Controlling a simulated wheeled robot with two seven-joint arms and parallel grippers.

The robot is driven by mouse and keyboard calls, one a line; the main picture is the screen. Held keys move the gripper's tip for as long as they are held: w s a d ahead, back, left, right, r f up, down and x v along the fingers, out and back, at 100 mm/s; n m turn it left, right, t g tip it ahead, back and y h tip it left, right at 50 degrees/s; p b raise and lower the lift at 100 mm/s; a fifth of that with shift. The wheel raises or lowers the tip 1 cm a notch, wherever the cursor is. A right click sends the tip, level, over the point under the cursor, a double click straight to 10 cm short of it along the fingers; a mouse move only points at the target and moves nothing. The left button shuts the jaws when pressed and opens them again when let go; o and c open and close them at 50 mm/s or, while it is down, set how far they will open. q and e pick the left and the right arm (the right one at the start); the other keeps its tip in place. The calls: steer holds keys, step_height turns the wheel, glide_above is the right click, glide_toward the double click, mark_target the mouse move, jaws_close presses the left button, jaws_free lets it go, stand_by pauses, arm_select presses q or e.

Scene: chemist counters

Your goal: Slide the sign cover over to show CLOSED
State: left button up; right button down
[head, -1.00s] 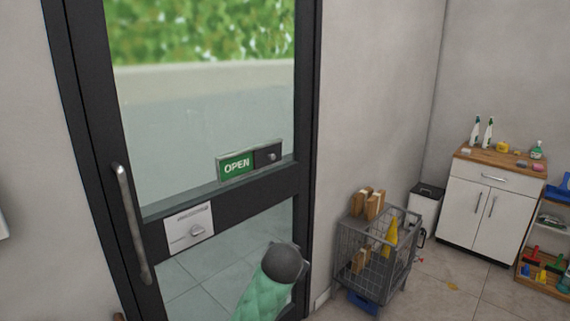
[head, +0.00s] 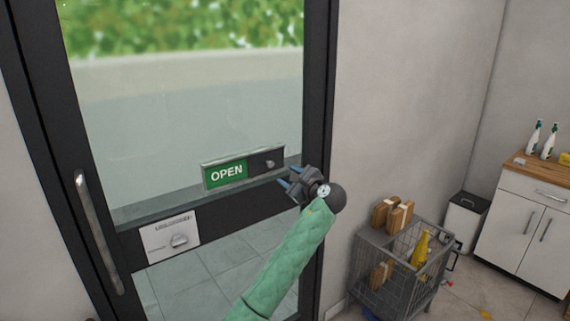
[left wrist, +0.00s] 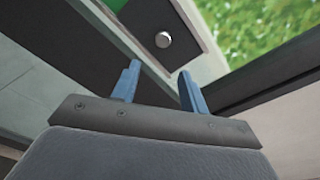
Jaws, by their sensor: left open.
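The sign (head: 226,173) on the door's glass shows green OPEN on its left. A dark cover (head: 260,165) with a small round knob (head: 269,164) sits over its right part. My left gripper (head: 286,180) is open and empty, just right of and slightly below the knob, not touching it. In the left wrist view the two blue fingers (left wrist: 158,85) stand apart. The silver knob (left wrist: 163,40) and dark cover (left wrist: 150,14) are beyond them, with a sliver of green at the upper left. My right gripper is not in view.
The glass door has a dark frame (head: 318,100) and a long vertical handle (head: 98,230). A wire cart (head: 395,270) with boxes stands at the right, near a white cabinet (head: 525,230).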

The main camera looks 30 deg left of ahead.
mark_target(272, 164)
arm_select(q)
steer(key=a+m, duration=0.2)
steer(key=w+a+r+m+p, duration=0.1)
steer(key=a+m, duration=0.1)
steer(key=a+m+p, duration=0.1)
steer(key=a+m, duration=0.1)
steer(key=m, duration=0.1)
steer(key=shift+w+a+r+y, duration=0.1)
steer(key=shift+w+r+y, duration=0.2)
steer(key=shift+y, duration=0.1)
steer(key=shift+p+x, duration=0.45)
steer(key=shift+x, duration=0.35)
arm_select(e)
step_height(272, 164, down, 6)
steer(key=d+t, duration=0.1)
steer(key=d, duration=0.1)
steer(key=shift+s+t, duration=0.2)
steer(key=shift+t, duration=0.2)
arm_select(q)
steer(key=shift+f, duration=0.15)
jaws_close()
